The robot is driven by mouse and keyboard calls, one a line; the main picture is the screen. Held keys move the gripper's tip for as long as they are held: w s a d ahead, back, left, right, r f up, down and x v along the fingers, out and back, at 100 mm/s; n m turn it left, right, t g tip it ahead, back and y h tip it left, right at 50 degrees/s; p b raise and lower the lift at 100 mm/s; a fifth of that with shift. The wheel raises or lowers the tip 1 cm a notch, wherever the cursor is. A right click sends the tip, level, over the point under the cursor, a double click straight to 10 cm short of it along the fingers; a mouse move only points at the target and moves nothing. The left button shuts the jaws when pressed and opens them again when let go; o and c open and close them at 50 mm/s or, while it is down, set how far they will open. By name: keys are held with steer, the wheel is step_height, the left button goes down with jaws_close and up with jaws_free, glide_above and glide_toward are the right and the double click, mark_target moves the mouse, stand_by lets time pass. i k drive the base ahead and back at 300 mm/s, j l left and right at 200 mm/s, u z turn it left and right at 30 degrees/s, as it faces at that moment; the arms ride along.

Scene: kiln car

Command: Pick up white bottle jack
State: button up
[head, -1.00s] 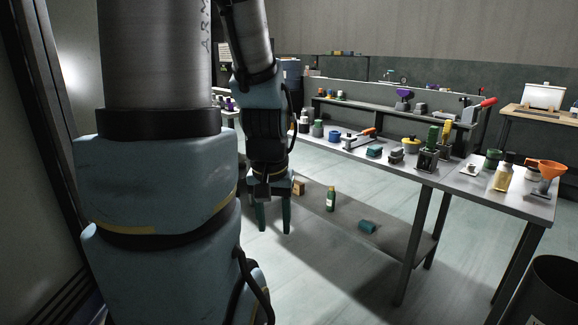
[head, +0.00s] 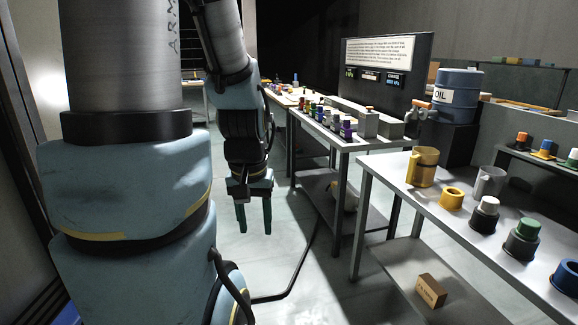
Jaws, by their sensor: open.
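My gripper (head: 254,215) hangs with its two green fingers pointing down and apart. It is open, with nothing between the fingers, over clear floor left of the benches. I cannot pick out a white bottle jack with certainty. A dark, squat piece with a white top (head: 485,214) stands upright on the near right bench (head: 405,195), well to the right of my gripper. A smaller white-topped piece (head: 572,160) shows on the shelf behind, at the right edge. Both are too small to identify surely.
The near bench also holds a yellow jug (head: 424,167), a yellow ring (head: 452,198), a clear measuring jug (head: 489,182), a green-topped piece (head: 522,239) and a blue ring (head: 566,279). A box (head: 431,291) lies on its lower shelf. A cable (head: 295,280) crosses the floor.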

mark_target(327, 119)
steer(key=i+u, duration=0.1)
steer(key=i, duration=0.45)
steer(key=i+l+u, duration=0.1)
steer(key=i, duration=0.45)
steer(key=i+l+u, duration=0.1)
steer(key=i, duration=0.45)
steer(key=i+l+u, duration=0.1)
steer(key=i, duration=0.4)
steer(key=i+l+u, duration=0.1)
steer(key=i, duration=0.45)
steer(key=i+l+u, duration=0.1)
steer(key=i+l, duration=0.25)
steer(key=i, duration=0.15)
steer(key=i+l+z, duration=0.15)
steer(key=l, duration=0.3)
steer(key=i+l+z, duration=0.1)
steer(key=i+l, duration=0.25)
steer(key=k+l, duration=0.05)
